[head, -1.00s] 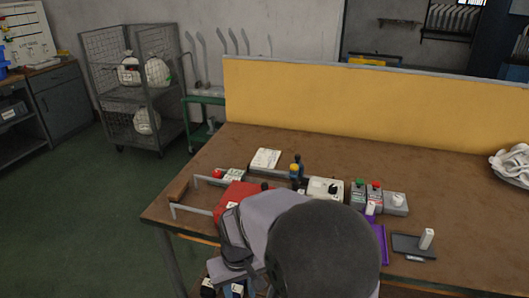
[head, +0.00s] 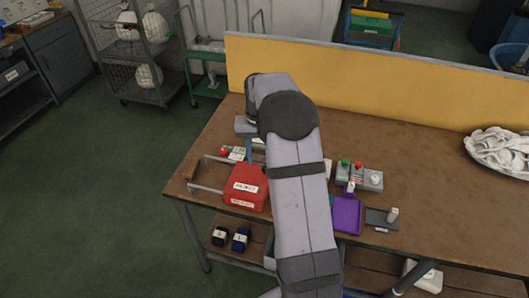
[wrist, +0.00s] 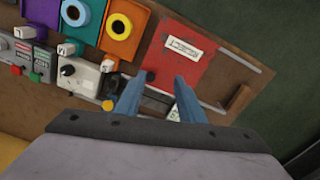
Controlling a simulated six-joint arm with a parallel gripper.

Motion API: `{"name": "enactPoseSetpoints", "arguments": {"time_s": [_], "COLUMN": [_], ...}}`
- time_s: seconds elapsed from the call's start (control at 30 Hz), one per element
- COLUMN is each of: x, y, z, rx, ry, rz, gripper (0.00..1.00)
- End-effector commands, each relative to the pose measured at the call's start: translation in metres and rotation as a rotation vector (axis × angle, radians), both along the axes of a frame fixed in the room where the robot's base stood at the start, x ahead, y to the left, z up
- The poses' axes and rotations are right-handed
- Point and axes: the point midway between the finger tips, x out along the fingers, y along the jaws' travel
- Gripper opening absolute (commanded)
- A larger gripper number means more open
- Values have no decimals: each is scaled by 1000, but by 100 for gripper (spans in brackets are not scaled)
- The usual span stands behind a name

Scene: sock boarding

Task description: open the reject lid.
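The reject lid is the red top (head: 247,182) of a box at the left end of the table. In the wrist view the red top (wrist: 185,52) carries a white REJECT label and lies flat, looking closed. In the head view my arm hides most of the gripper.
Purple (wrist: 75,12), teal and orange bins stand beside the red box. Small control boxes with buttons (head: 358,174) and a black scale-like plate (head: 381,218) lie to the right. A yellow partition (head: 400,105) closes the back. A cloth pile (head: 500,148) sits far right.

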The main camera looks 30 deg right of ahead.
Motion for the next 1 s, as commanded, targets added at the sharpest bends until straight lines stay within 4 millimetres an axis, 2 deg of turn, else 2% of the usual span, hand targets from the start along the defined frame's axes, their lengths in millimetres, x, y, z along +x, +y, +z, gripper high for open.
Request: {"name": "enactPoseSetpoints", "arguments": {"time_s": [0.03,0.2,0.47,0.67,1.0], "x": [4,11,12,11,11], "y": [-9,-24,-27,-27,-27], "z": [8,13,10,-5,-47], "rx": [2,5,6,6,7], "ry": [5,14,15,18,17], "rz": [-20,-56,-63,-62,-62], "gripper": [36,36,36,36,36]}}
